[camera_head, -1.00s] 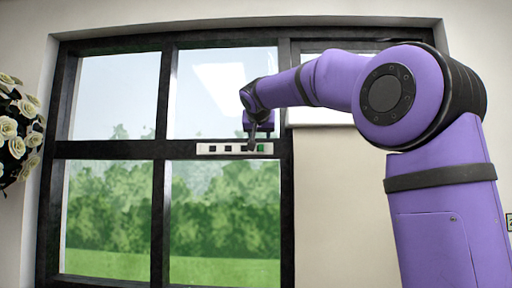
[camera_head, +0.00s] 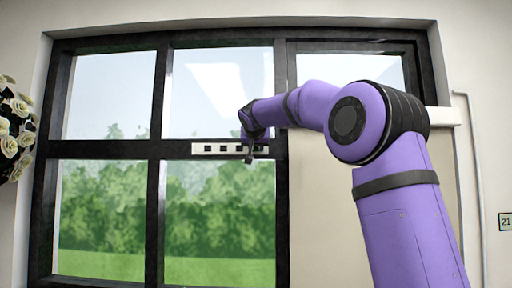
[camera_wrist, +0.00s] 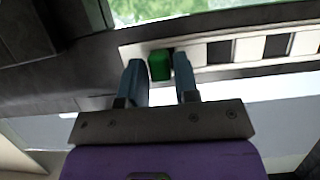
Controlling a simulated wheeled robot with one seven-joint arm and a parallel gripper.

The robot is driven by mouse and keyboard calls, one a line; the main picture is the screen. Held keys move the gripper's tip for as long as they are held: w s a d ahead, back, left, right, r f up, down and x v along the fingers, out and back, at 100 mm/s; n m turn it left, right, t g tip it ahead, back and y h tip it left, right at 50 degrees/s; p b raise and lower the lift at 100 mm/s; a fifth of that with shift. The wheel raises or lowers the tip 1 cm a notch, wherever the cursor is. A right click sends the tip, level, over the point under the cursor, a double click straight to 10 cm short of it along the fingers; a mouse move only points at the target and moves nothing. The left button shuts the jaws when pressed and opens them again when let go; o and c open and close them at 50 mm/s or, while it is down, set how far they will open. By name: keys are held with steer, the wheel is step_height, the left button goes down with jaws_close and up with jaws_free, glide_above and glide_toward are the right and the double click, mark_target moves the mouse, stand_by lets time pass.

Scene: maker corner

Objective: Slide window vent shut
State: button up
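The window vent (camera_head: 200,150) is a pale horizontal strip with dark square slots, set on the black crossbar of the window. In the wrist view the strip (camera_wrist: 214,55) runs across the upper right, with dark slots showing. Its green slider knob (camera_wrist: 160,66) sits at one end, between the fingertips in that view. My gripper (camera_wrist: 158,80) is open, one finger on each side of the knob, with little gap; I cannot tell whether either finger touches it. In the head view my gripper (camera_head: 249,148) is at the vent's right part and the knob is hidden.
The black window frame (camera_head: 158,110) surrounds the vent, with glass panes above and below. A pale blind or panel (camera_head: 320,200) hangs right of it. White flowers (camera_head: 18,125) stand at the far left. A pale pipe (camera_head: 474,180) runs down the right wall.

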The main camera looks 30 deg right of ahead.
jaws_close()
steer(key=shift+s+d, duration=0.5)
steer(key=shift+d, duration=0.25)
steer(key=shift+s+d, duration=0.45)
steer(key=shift+d, duration=0.25)
steer(key=shift+o, duration=1.8)
jaws_free()
steer(key=shift+s, duration=0.1)
steer(key=shift+o, duration=0.3)
steer(key=shift+s+a+r, duration=0.15)
steer(key=shift+s+a, duration=0.05)
steer(key=v, duration=1)
